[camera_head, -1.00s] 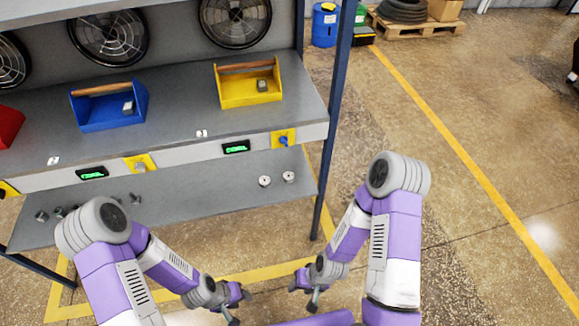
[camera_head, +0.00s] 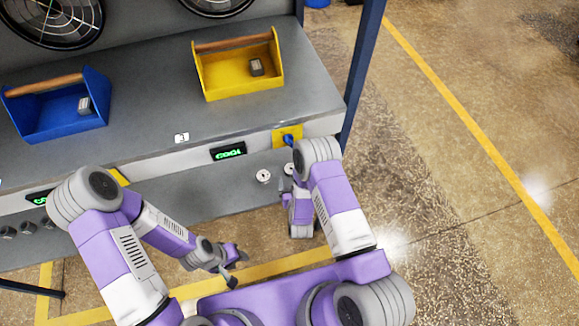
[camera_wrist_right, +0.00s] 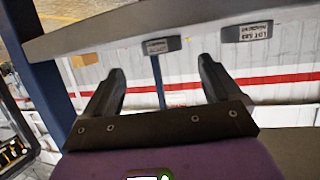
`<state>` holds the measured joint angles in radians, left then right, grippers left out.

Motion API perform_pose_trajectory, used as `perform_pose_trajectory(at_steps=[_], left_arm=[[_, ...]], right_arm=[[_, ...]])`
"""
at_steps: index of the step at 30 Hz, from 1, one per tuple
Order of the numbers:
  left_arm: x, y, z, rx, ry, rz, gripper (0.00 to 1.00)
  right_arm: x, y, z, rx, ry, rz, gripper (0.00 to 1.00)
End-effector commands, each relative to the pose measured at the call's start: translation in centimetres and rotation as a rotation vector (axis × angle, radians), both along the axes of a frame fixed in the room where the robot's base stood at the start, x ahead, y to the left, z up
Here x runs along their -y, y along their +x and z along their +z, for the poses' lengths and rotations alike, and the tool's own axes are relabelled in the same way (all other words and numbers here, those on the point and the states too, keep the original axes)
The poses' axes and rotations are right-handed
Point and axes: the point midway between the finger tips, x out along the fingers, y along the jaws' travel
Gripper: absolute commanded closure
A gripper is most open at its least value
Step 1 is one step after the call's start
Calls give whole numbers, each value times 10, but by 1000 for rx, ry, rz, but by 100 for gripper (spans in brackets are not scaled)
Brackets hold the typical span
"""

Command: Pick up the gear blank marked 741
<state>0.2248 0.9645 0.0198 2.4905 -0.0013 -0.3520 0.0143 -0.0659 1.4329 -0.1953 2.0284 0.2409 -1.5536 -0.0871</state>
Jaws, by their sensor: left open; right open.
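Two small pale round pieces, which look like gear blanks, sit on the lower shelf (camera_head: 215,192): one (camera_head: 263,176) and another (camera_head: 289,169) partly covered by my right arm. I cannot read 741 on either. Several dark pieces (camera_head: 27,228) are at the shelf's left. My right gripper is near the pale pieces in the head view, its fingers partly hidden; the right wrist view shows it (camera_wrist_right: 160,80) open with nothing between the fingers. My left gripper (camera_head: 237,267) is open and empty, in front of the shelf and apart from the pieces.
A yellow tote (camera_head: 238,91) and a blue tote (camera_head: 60,122), each holding a grey block, stand on the upper surface. A green display reading COOL (camera_head: 228,151) is on its front edge. A dark post (camera_head: 362,65) stands at the right end. Labels (camera_wrist_right: 247,32) show in the wrist view.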

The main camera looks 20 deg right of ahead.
Motion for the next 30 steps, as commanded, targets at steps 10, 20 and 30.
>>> perform_pose_trajectory(at_steps=[10, 20, 30], left_arm=[[0, 0, -24, 0, 0, 0, 57], [0, 0, -28, 0, 0, 0, 57], [0, 0, -28, 0, 0, 0, 57]], right_arm=[[3, 46, -15, 3, 1, -2, 9], [6, 62, -20, -2, 0, 0, 9], [6, 62, -19, -2, 1, 0, 47]])
